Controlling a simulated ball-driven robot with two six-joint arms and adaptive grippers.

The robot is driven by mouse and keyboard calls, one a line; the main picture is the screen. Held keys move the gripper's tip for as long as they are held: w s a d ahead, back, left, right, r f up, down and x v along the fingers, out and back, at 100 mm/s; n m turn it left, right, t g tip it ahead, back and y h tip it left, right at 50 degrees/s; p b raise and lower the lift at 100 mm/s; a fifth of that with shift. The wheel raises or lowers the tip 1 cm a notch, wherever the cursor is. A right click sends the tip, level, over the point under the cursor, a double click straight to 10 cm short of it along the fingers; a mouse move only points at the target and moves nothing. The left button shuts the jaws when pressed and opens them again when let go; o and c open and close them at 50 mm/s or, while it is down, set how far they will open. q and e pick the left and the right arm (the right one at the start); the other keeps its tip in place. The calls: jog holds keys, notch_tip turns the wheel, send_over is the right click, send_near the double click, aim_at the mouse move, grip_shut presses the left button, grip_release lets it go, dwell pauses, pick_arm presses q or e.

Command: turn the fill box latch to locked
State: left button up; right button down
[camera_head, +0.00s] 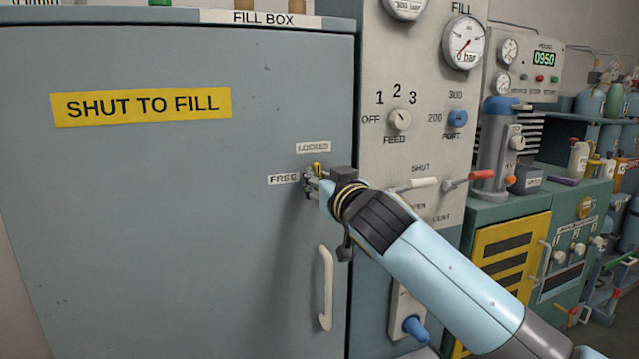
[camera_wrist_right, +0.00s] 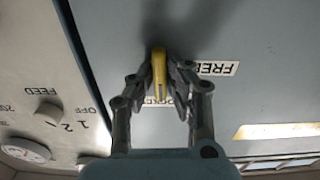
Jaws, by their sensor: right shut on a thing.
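The fill box door (camera_head: 150,200) is a large grey-blue panel and looks closed. Its yellow latch (camera_head: 317,167) is small, mostly hidden by my right gripper (camera_head: 312,176), and sits below the LOCKED label (camera_head: 313,146) and right of the FREE label (camera_head: 283,179). In the right wrist view, which is upside down, the yellow latch (camera_wrist_right: 159,74) stands between the two fingertips of my right gripper (camera_wrist_right: 160,70). It lies lengthwise toward the LOCKED label (camera_wrist_right: 158,101), which the fingers partly cover. The FREE label (camera_wrist_right: 217,68) is off to the side. My left gripper is not in view.
A white door handle (camera_head: 325,288) stands below the latch. The panel at right carries a FEED knob (camera_head: 400,119), a blue PORT knob (camera_head: 458,118) and a white SHUT lever (camera_head: 415,185). A red-tipped lever (camera_head: 481,175) is further right. The door's left side is clear.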

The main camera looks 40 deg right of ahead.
dwell(0.4)
jog(key=c, duration=1.3)
grip_release()
jog(key=shift+c, duration=0.2)
jog(key=shift+s, duration=0.1)
jog(key=v, duration=1.1)
jog(key=shift+s, duration=0.4)
